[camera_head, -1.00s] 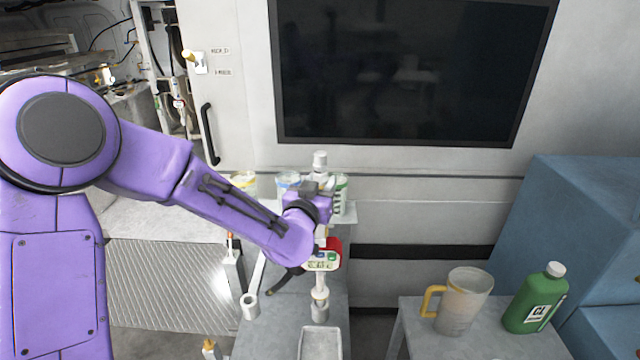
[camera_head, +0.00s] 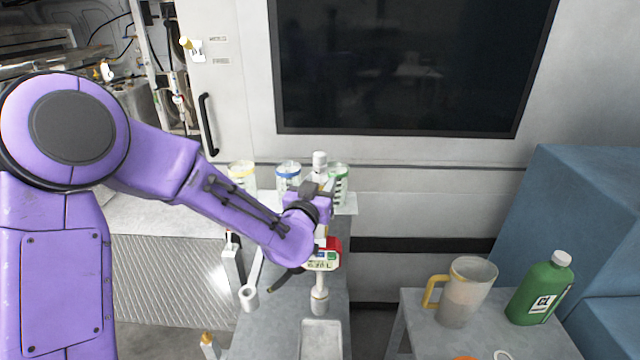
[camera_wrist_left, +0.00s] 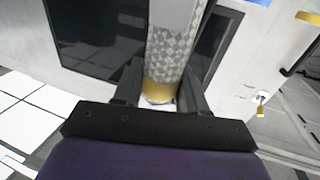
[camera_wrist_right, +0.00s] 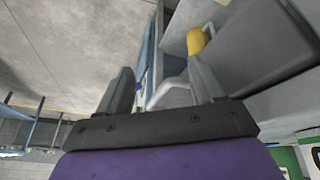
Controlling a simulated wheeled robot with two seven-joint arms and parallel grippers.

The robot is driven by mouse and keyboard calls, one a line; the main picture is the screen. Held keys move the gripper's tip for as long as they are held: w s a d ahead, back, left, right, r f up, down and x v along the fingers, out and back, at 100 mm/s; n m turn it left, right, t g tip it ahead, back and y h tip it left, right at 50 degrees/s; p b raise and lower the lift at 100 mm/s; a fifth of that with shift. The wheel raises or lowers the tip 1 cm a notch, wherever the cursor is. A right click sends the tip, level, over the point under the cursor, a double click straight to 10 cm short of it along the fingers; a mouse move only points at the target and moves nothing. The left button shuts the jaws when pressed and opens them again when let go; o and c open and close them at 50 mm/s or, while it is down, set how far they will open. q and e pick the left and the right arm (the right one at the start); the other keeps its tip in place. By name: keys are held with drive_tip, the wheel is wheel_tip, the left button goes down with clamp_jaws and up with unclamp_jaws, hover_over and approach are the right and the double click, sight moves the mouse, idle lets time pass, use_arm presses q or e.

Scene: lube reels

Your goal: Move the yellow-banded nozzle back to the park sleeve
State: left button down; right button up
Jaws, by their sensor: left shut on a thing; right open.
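My left gripper (camera_head: 318,190) is shut on an upright nozzle, whose pale top (camera_head: 320,159) shows above the fingers in the head view. In the left wrist view the nozzle (camera_wrist_left: 165,60) is a checkered pale cylinder with a yellow band between the fingers. Below the gripper are a red and white meter (camera_head: 325,257) and a thin white stem. The stem's lower end meets a grey cylinder (camera_head: 319,301); I cannot tell whether it sits inside. An open grey ring-shaped sleeve (camera_head: 248,297) stands to the left, apart. My right gripper (camera_wrist_right: 160,75) is open, in its wrist view only.
Containers with yellow (camera_head: 242,172), blue (camera_head: 288,176) and green (camera_head: 338,180) bands stand behind the gripper. A grey tray (camera_head: 320,325) lies at the front. At right, a jug (camera_head: 466,292) and a green bottle (camera_head: 541,290) stand on a small table.

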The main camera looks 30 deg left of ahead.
use_arm(q)
drive_tip(key=shift+f, duration=0.2)
drive_tip(key=shift+f+b, duration=0.3)
drive_tip(key=shift+s, duration=0.1)
idle(0.3)
drive_tip(key=c, duration=0.5)
unclamp_jaws()
drive_tip(key=shift+c, duration=0.2)
drive_tip(key=shift+f, duration=0.1)
drive_tip(key=s+d+p, duration=0.2)
drive_tip(key=s+p, duration=0.6)
drive_tip(key=s, duration=0.2)
drive_tip(key=shift+s, duration=0.2)
